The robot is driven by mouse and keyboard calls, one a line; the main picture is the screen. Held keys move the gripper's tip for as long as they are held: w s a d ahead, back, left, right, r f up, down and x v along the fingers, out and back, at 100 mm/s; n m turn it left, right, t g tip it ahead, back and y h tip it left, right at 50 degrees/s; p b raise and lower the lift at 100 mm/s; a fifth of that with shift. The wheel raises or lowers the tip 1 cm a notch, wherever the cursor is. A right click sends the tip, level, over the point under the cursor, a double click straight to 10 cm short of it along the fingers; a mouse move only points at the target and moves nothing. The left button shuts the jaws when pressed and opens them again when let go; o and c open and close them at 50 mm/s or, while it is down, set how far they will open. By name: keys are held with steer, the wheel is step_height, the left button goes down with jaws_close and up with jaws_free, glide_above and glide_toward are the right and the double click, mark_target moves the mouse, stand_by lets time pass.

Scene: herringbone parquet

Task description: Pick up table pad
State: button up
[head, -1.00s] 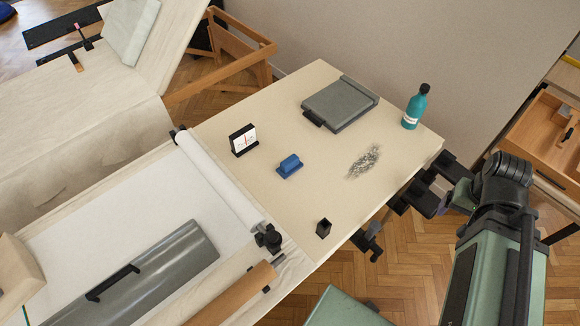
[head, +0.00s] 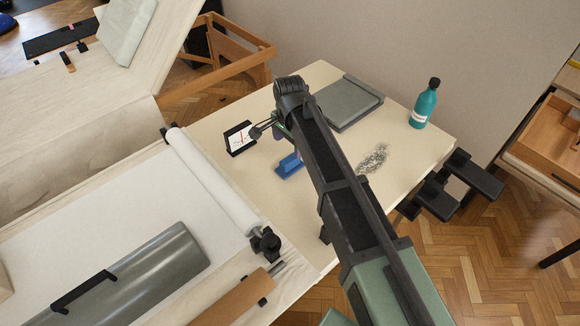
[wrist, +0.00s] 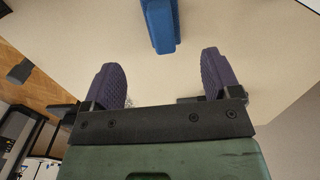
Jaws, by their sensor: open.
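No thing is plainly marked as the table pad. A small blue block on a wider blue base (head: 289,165) rests on the tan table. It shows in the wrist view (wrist: 160,24) ahead of my fingers, centred between them and not touching. A flat grey slab (head: 345,104) lies farther back, partly hidden by my arm. My gripper (head: 268,131) is above the table, close to the blue block and the small framed dial. In the wrist view its two purple-padded fingers (wrist: 162,76) are spread apart with nothing between them.
The framed dial (head: 240,138) stands left of the blue block. A teal bottle (head: 424,106) stands at the right rear. A grey scribbly patch (head: 373,158) is on the table right of my arm. A white roll (head: 208,180) borders the table's left side.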

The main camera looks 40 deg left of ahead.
mark_target(290, 159)
steer(key=f+b, duration=0.4)
steer(key=f, duration=0.1)
steer(key=f+b, duration=0.5)
steer(key=shift+w+a+f, duration=0.1)
steer(key=shift+w+f, duration=0.05)
steer(key=shift+w, duration=0.05)
steer(key=shift+r, duration=0.2)
steer(key=c, duration=1)
step_height(290, 159, up, 20)
steer(key=p, duration=2)
